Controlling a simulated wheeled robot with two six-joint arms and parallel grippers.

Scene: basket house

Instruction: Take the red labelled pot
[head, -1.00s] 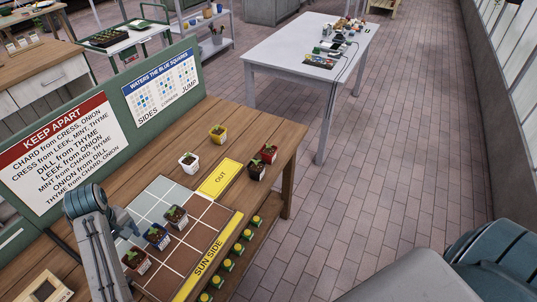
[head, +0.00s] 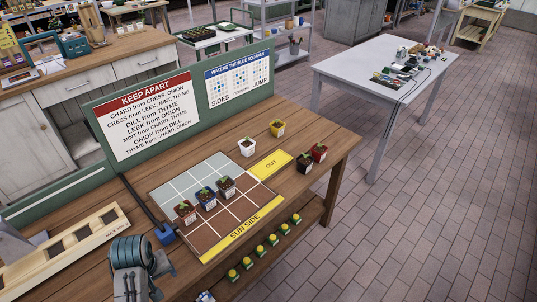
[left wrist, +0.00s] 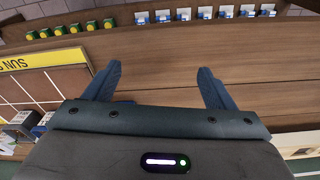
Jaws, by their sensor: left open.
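Two red pots show in the head view. One red pot (head: 319,152) with a pale label stands at the table's right end, beside a black pot (head: 304,163). A darker red pot (head: 185,212) with a white label stands on the left part of the planting grid (head: 211,225). Which one the task means I cannot tell. My left gripper (left wrist: 158,82) is open and empty over bare wood near the table's front edge, left of the grid in the head view. In the left wrist view a labelled pot (left wrist: 22,124) shows at the left edge. My right gripper is out of view.
Blue (head: 205,199) and dark (head: 226,187) pots stand by the darker red one. White (head: 247,147) and yellow (head: 277,128) pots stand behind. A green sign board (head: 196,97) borders the back.

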